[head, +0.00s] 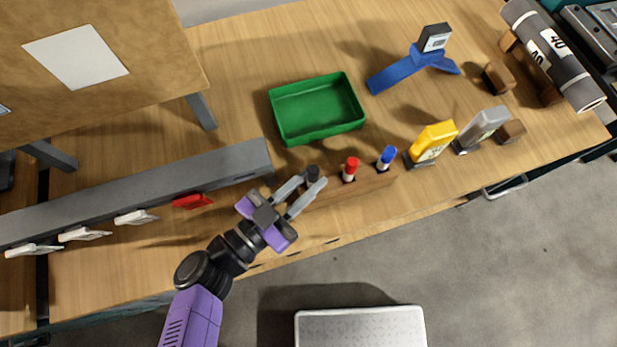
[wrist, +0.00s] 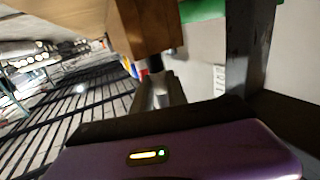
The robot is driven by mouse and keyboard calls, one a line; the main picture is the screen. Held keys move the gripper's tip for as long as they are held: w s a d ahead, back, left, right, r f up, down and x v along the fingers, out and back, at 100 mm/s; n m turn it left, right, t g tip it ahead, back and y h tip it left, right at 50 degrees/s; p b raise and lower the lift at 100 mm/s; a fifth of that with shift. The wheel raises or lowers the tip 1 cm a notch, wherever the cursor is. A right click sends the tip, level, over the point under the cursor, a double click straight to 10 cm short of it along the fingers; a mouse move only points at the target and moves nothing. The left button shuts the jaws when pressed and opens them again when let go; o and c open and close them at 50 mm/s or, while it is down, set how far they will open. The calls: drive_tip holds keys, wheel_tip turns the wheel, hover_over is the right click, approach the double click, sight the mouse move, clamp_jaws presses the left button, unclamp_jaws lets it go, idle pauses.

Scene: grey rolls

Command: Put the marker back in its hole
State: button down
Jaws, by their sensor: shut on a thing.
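My gripper (head: 312,182) is shut on a black marker (head: 312,173) at the left end of a wooden marker block (head: 362,188). The marker's dark top shows between the fingertips; its lower end is hidden, so I cannot tell whether it is in a hole. A red-capped marker (head: 350,168) and a blue-capped marker (head: 387,157) stand upright in the block to the right.
A green tray (head: 275,105) lies behind the block.

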drive_tip(key=shift+f+b, duration=0.4)
drive_tip(key=shift+f, duration=0.25)
drive_tip(key=c, duration=1.2)
unclamp_jaws()
drive_tip(key=shift+c, duration=0.2)
drive_tip(key=shift+a, duration=0.1)
drive_tip(key=shift+b+v, duration=0.9)
drive_tip(key=shift+v, duration=3)
